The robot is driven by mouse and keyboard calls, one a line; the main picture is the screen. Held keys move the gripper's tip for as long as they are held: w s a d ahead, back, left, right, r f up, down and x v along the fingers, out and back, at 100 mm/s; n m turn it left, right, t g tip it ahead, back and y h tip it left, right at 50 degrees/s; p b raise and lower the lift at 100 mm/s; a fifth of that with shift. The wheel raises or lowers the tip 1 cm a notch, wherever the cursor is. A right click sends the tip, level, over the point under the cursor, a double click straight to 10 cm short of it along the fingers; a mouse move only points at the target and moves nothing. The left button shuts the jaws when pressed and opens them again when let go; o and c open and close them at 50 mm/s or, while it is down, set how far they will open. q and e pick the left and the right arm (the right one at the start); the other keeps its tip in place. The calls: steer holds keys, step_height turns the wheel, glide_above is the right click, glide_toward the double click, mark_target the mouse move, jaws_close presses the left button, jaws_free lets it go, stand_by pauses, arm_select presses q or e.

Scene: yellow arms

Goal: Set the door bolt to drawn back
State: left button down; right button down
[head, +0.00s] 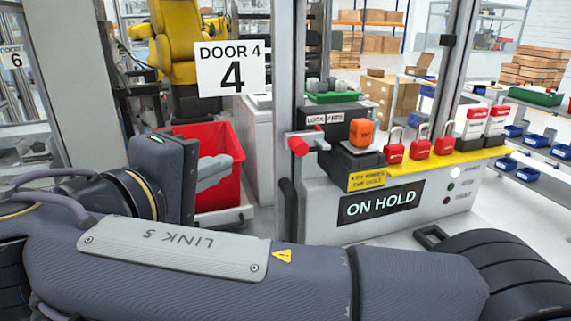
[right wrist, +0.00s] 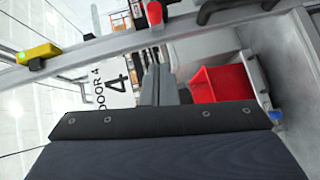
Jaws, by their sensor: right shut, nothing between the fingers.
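The door bolt's red knob (head: 298,146) sits on a grey bar at the door post, beside a dark lock housing (head: 335,130) with a label that seems to read LOCK / FREE. I cannot tell the bolt's exact position. A red knob, likely the same one, shows at the top edge of the right wrist view (right wrist: 154,12). My right gripper (head: 214,170) is left of the knob and apart from it, its grey fingers shut and empty before a red bin. The fingers also show in the right wrist view (right wrist: 160,85). My left gripper is not in view.
A DOOR 4 sign (head: 231,68) hangs above the red bin (head: 215,145). A black door handle (head: 289,208) is below the knob.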

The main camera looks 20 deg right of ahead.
steer(key=shift+s+a+r, duration=0.25)
glide_toward(291, 145)
steer(key=w, duration=0.4)
steer(key=d, duration=0.3)
steer(key=shift+w+d+f, duration=0.15)
steer(key=shift+f, duration=0.25)
steer(key=shift+d+f, duration=0.1)
steer(key=shift+d, duration=0.15)
steer(key=shift+d, duration=0.15)
